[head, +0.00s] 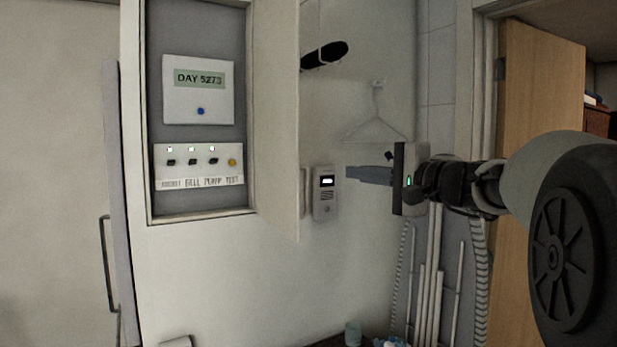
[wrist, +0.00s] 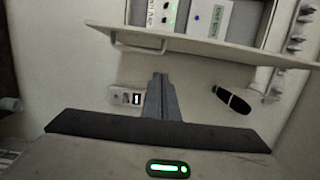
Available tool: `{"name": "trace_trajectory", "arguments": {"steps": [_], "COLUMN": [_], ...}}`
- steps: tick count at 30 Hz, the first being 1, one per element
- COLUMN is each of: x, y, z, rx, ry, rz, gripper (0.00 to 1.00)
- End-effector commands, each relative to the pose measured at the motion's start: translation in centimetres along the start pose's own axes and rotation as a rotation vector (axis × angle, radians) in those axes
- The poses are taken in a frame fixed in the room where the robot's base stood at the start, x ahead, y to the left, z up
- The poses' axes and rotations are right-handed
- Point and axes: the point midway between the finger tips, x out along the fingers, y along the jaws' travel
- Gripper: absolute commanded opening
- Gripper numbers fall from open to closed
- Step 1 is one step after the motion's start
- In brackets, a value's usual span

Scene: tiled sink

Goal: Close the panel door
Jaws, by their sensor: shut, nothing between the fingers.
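The panel door (head: 273,110) is a pale flat door hinged on the right side of a wall panel box (head: 198,200). It stands open, jutting out from the wall towards the camera. In the wrist view the door (wrist: 190,43) shows as a long pale edge across the upper part, with the box interior beyond it. My gripper (head: 348,172) is to the right of the door, apart from it in the head view, with its fingers pointing left. In the wrist view the fingers (wrist: 159,78) are together and empty, their tips just short of the door edge.
A wall intercom (head: 325,193) is beside the door and behind my fingertips. A hanger (head: 376,128) and a dark oblong item (head: 324,55) hang on the wall. Pipes (head: 428,290) run below my gripper, and a wooden door (head: 535,120) is at the right.

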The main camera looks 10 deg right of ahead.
Motion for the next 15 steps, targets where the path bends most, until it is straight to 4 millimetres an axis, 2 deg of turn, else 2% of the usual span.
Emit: {"name": "trace_trajectory", "arguments": {"steps": [5,15], "x": [2.1,9.3], "y": [-0.1,-0.1], "z": [0.1,0.1], "rx": [0.002,0.003], "ry": [-0.003,-0.004], "rz": [-0.001,0.000], "gripper": [0.00,0.00]}}
